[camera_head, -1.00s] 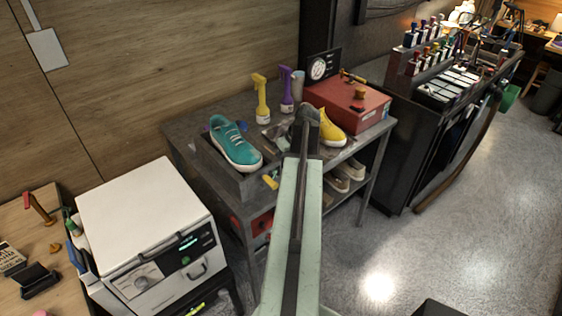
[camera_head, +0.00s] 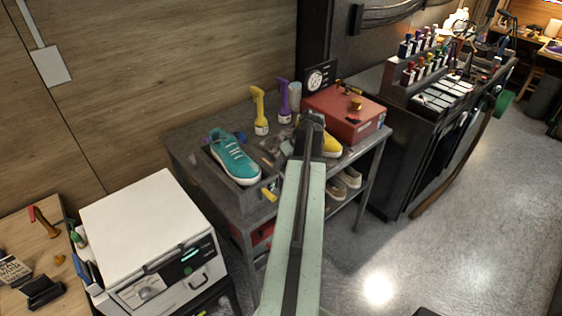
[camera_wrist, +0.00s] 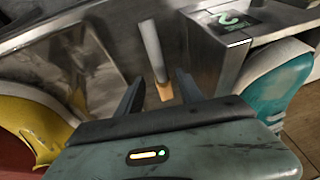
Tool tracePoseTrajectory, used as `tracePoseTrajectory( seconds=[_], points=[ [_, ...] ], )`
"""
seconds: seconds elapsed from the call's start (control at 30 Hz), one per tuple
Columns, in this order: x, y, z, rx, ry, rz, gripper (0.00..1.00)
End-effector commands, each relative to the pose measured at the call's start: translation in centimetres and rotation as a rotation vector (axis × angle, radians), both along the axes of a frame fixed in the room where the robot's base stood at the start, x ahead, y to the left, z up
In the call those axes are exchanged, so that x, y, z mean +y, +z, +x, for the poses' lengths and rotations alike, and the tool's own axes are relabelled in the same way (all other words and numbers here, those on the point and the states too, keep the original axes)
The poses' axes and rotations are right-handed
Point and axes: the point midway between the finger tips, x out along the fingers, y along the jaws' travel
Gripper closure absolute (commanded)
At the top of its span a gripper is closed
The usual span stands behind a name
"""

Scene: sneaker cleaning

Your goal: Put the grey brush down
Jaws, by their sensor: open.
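My gripper (camera_wrist: 158,76) is open in the wrist view, its two dark fingers apart. A thin pale grey stick with an orange end (camera_wrist: 152,48) shows between and beyond the fingers. It may be the grey brush's handle; no bristles show, and I cannot tell whether a finger touches it. In the head view my arm reaches over the metal table (camera_head: 190,135), and its end hides the fingertips and what lies below them.
A teal sneaker (camera_head: 235,158) stands on the table at left, and a yellow sneaker (camera_head: 331,145) stands right of my arm's end. A yellow spray bottle (camera_head: 260,112), a purple spray bottle (camera_head: 284,103) and a red box (camera_head: 350,115) stand behind. A white machine (camera_head: 150,225) is at left.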

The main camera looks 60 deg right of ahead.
Motion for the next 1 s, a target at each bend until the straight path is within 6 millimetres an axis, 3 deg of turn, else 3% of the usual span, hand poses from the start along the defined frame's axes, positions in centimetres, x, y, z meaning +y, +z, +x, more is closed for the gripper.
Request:
tracePoseTrajectory(
  seconds=[0.03, 0.2, 0.83, 1.0],
  points=[
    [0.0, 2.5, -0.6, 0.0, -0.001, 0.0, 0.56],
    [0.0, 5.6, -2.1, 0.001, 0.0, 0.002, 0.56],
    [-0.1, 6.2, -2.6, 0.0, 0.001, 0.0, 0.56],
    [-0.1, 9.3, -2.6, 0.0, 0.001, 0.0, 0.56]
  ],
)
